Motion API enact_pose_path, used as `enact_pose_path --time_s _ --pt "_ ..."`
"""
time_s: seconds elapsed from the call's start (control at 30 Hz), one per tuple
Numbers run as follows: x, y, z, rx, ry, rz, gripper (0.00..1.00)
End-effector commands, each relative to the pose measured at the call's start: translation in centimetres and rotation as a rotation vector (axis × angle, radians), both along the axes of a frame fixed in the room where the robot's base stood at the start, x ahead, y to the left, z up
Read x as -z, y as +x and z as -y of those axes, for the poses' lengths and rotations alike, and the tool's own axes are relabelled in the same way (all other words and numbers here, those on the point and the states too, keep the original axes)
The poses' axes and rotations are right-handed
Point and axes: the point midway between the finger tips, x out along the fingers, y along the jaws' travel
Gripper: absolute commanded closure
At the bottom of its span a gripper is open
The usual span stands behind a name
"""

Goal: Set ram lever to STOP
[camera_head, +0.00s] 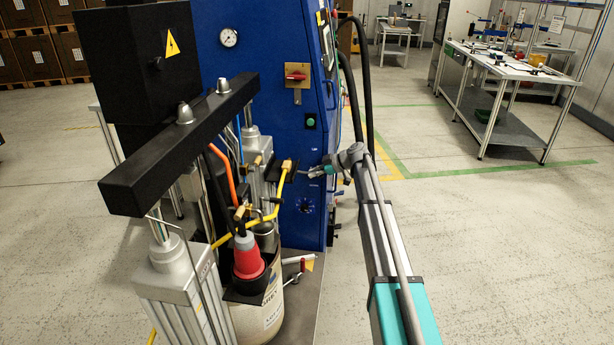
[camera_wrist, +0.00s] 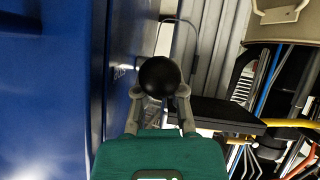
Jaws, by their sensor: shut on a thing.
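The ram lever shows in the wrist view as a round black ball knob (camera_wrist: 160,76). My gripper (camera_wrist: 159,91) has one finger on each side of the knob and is shut on it. In the head view my gripper (camera_head: 318,171) is at the front of the blue cabinet (camera_head: 262,95), at the end of my arm. The knob is too small to make out there. The lever's shaft is hidden behind the knob in the wrist view. I cannot read a STOP mark or tell the lever's position.
A red switch on a yellow plate (camera_head: 296,76) and a green button (camera_head: 311,122) are above my gripper. A dark dial (camera_head: 306,207) is below it. The drum (camera_head: 262,312), hoses and a black crossbeam (camera_head: 180,150) crowd the left. Open floor (camera_head: 480,235) lies right.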

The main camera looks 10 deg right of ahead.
Motion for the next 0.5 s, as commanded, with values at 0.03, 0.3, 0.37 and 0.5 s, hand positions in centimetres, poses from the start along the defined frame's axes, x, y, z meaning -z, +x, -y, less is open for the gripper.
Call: enact_pose_path --time_s 0.03,0.3,0.37,0.5 --pt "0.23 0.53 1.14 0.018 -0.010 0.007 1.00" --pt "0.14 0.52 0.94 0.017 -0.006 0.008 1.00" --pt "0.14 0.52 0.92 0.017 -0.006 0.008 1.00" --pt "0.14 0.48 0.87 0.015 -0.006 0.007 0.67"
